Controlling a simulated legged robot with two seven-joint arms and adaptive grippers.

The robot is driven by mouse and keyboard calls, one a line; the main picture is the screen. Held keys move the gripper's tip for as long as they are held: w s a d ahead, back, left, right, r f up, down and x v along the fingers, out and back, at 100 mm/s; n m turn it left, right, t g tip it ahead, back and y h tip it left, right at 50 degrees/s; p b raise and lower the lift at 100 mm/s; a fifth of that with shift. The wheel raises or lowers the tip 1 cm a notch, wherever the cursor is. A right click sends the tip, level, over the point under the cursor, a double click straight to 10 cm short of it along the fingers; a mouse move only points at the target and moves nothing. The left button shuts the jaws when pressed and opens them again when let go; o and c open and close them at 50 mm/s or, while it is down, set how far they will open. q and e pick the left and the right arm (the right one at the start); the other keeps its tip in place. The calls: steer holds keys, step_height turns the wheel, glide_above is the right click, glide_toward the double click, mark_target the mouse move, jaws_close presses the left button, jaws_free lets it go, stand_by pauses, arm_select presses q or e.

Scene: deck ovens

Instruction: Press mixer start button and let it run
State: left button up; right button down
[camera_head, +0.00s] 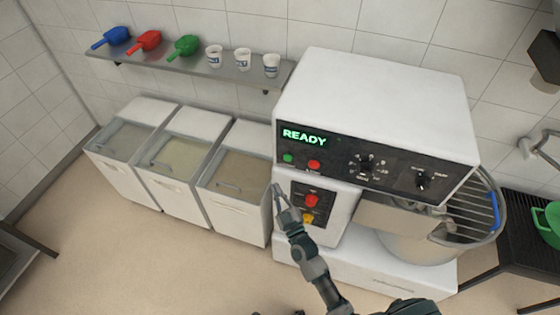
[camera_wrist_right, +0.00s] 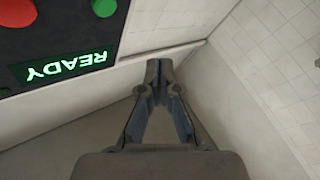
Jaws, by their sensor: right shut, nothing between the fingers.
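The white mixer (camera_head: 380,95) stands at the centre right with a black control panel. Its green display (camera_head: 305,137) reads "READY". A green button (camera_head: 288,158) and a red button (camera_head: 314,165) sit below the display. In the wrist view the green button (camera_wrist_right: 104,7) is at the top edge, upside down with the panel. My right gripper (camera_head: 278,188) is below the green button in the head view, with its fingertips together and empty. In the wrist view its closed tips (camera_wrist_right: 159,66) are beside the panel and apart from the green button. My left gripper is not in view.
A lower panel with another red button (camera_head: 311,201) and a yellow button (camera_head: 307,219) is close to my right gripper. A steel bowl (camera_head: 415,235) with a wire guard is at the right. White bins (camera_head: 240,200) stand left, below a shelf with scoops and cups.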

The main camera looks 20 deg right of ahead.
mark_target(288, 158)
steer(key=shift+a+r, duration=0.1)
steer(key=shift+r, duration=0.55)
steer(key=w+d+b, duration=0.3)
steer(key=w+d, duration=0.2)
steer(key=w, duration=0.2)
steer(key=shift+w, duration=0.15)
stand_by(1.3)
steer(key=shift+w+d, duration=0.2)
steer(key=shift+w, duration=0.1)
